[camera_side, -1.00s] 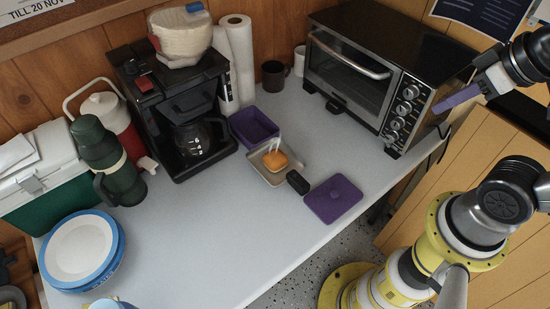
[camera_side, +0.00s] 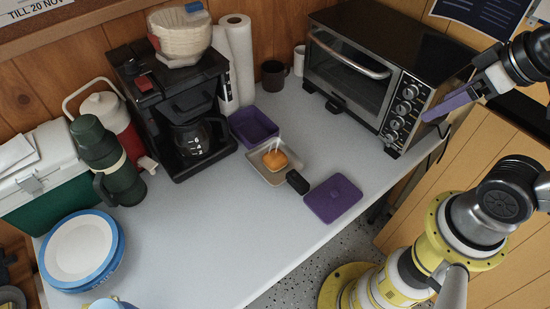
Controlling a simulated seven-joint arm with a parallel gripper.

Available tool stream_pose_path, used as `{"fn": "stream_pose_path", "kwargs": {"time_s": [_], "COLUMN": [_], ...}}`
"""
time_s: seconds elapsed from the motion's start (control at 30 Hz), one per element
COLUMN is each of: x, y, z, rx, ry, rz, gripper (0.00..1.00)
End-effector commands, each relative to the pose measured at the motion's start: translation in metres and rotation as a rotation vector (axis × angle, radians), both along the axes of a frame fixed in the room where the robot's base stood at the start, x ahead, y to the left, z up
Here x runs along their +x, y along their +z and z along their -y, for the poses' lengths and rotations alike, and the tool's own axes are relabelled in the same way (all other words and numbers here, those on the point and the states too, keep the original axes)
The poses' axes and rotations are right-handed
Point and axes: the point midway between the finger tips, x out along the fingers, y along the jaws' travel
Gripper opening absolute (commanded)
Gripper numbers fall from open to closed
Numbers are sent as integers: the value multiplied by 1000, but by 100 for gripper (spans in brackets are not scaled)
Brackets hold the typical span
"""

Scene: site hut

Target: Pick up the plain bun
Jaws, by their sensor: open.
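A small orange-brown bun (camera_side: 275,160) sits in a shallow square pan (camera_side: 259,170) near the middle of the table. The pan has a black handle (camera_side: 297,181) pointing to the lower right. Thin whitish streaks show above the bun; I cannot tell what they are. My gripper (camera_side: 426,118) is at the upper right, with purple fingers in front of the toaster oven's right side. It is open and empty, well apart from the bun. The gap between its fingers is hard to see from this side.
A purple open box (camera_side: 253,125) and a purple lid (camera_side: 333,198) lie beside the pan. A toaster oven (camera_side: 340,75) stands behind, and a coffee maker (camera_side: 170,100) stands to the left. The table's front (camera_side: 220,250) is clear.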

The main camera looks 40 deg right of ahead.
Motion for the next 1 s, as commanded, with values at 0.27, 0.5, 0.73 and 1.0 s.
{"fn": "stream_pose_path", "kwargs": {"time_s": [0.27, 0.5, 0.73, 1.0], "x": [0, 2, 40, 120], "y": [0, 5, 42, 58], "z": [0, 0, -3, -24], "rx": [0, -68, -214, -353], "ry": [1, 126, 396, 764], "rz": [0, 11, 43, -15], "gripper": [100, 100, 100, 100]}}
